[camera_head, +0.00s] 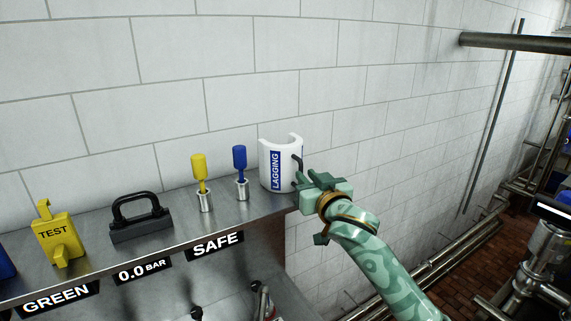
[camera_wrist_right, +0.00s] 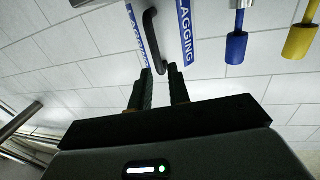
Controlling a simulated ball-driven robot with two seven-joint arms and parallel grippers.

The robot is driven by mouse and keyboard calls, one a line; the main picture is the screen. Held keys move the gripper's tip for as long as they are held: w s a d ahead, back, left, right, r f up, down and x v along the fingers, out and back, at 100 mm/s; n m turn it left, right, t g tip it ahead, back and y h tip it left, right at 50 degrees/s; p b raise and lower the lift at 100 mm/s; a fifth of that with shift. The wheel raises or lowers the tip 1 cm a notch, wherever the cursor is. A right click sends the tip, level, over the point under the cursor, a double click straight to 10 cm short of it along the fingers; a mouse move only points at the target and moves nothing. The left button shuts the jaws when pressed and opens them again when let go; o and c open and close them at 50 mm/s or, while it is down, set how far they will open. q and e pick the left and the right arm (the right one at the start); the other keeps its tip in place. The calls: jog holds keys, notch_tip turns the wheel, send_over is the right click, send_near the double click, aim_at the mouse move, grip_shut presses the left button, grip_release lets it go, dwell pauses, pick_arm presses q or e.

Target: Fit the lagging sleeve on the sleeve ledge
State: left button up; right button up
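The lagging sleeve (camera_head: 277,168) is a white, open-sided half cylinder with a blue LAGGING label and a dark handle (camera_head: 298,163). It stands upright at the right end of the steel ledge (camera_head: 265,203). My right gripper (camera_head: 303,179) is at the sleeve's right side, by the handle. In the right wrist view, the fingertips of my right gripper (camera_wrist_right: 161,72) are apart, with the lower end of the dark handle (camera_wrist_right: 152,38) at the gap between them. I cannot tell whether they touch it. My left gripper is not in view.
Left of the sleeve, the ledge holds a blue plug (camera_head: 239,160), a yellow plug (camera_head: 200,172), a dark block with a handle (camera_head: 140,222) and a yellow TEST piece (camera_head: 59,238). A tiled wall (camera_head: 150,110) stands behind. Pipes (camera_head: 515,42) run at the right.

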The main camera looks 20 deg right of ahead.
aim_at(302, 168)
jog(key=w, duration=0.1)
jog(key=w+p, duration=0.1)
jog(key=w, duration=0.3)
jog(key=shift+w+d+r, duration=0.15)
jog(key=shift+w+d, duration=0.1)
jog(key=shift+d, duration=0.05)
jog(key=shift+s, duration=0.15)
jog(key=shift+c, duration=0.2)
grip_shut()
jog(key=shift+r, duration=0.1)
